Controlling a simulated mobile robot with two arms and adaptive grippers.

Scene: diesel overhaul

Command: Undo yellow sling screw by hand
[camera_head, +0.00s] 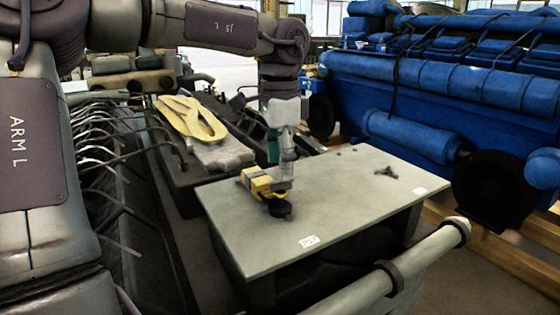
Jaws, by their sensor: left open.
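My left gripper (282,186) points straight down over the left part of the grey tabletop. It is open, close to a yellow blocky piece (256,181) and a small black round part (279,209). I cannot tell whether it touches them. The yellow piece may be the task's screw, but it is too small and partly covered to be sure. A yellow sling (192,118) lies looped on the dark engine parts behind and left of the table. My right gripper is not in view.
A large blue engine (450,90) stands at the right. Bent dark pipes (110,150) line the left. The table's front right is clear.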

